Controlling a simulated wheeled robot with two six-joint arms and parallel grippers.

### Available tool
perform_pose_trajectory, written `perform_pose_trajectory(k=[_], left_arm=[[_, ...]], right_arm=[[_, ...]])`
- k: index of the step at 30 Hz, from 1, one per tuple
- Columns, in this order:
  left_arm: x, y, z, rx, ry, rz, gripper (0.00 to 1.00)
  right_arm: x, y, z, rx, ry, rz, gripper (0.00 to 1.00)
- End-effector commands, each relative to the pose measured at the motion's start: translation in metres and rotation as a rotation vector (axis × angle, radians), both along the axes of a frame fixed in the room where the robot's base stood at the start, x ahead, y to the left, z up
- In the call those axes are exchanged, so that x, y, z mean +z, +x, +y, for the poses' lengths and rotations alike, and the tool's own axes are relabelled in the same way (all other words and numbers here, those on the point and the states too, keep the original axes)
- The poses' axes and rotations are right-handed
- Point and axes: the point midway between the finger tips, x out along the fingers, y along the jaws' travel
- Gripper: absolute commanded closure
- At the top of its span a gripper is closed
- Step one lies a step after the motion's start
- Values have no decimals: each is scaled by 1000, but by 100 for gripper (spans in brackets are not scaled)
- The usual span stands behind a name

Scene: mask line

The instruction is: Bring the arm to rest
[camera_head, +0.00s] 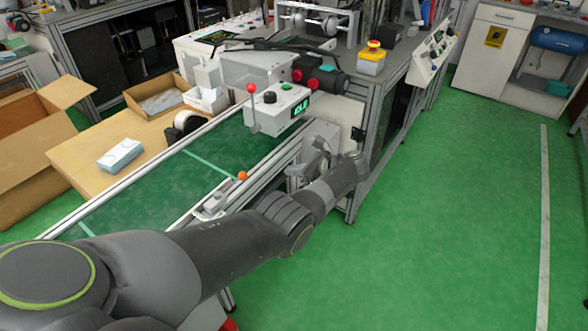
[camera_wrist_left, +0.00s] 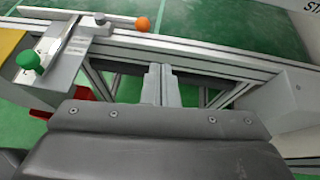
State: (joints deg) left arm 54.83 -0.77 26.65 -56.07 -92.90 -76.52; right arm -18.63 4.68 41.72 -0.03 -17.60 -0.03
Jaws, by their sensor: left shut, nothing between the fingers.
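My left arm reaches in from the lower left of the head view, past the near side of the conveyor. My left gripper (camera_head: 296,170) is beside the conveyor's near rail, partly hidden against the grey machine parts behind it. In the left wrist view its two fingers (camera_wrist_left: 160,74) are together, shut and empty, in front of the metal rail. The conveyor (camera_head: 225,150) has a green belt in a metal frame. An orange ball knob (camera_head: 242,175) stands on its near rail and also shows in the wrist view (camera_wrist_left: 142,24). My right gripper is not in view.
A white control box (camera_head: 276,110) with a green display and a red-knobbed lever (camera_head: 251,88) stands over the belt. A pale blue-and-white pack (camera_head: 120,156) lies on the wooden table beyond it. A green knob (camera_wrist_left: 27,60) is near my wrist. Open green floor (camera_head: 450,220) lies right.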

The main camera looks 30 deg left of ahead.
Motion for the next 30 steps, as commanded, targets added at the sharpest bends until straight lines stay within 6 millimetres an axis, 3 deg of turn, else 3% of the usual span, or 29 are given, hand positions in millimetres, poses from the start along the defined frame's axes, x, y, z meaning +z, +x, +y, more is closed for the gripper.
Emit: perform_pose_trajectory(k=[8,11,14,17,21,23,27,30], left_arm=[[-6,-2,2,0,-9,-1,100],[-35,-14,6,3,-55,-14,100],[-88,-38,13,20,-149,-52,100],[-153,-77,17,67,-279,-113,100],[-236,-145,17,187,-465,-216,100],[-266,-179,16,257,-538,-266,100],[-326,-266,11,463,-692,-394,100],[-356,-332,6,638,-780,-498,100]], right_arm=[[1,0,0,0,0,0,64],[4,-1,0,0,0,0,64],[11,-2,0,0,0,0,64],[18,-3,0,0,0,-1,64],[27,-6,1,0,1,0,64],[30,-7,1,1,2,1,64],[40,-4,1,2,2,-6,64],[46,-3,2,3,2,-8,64]])
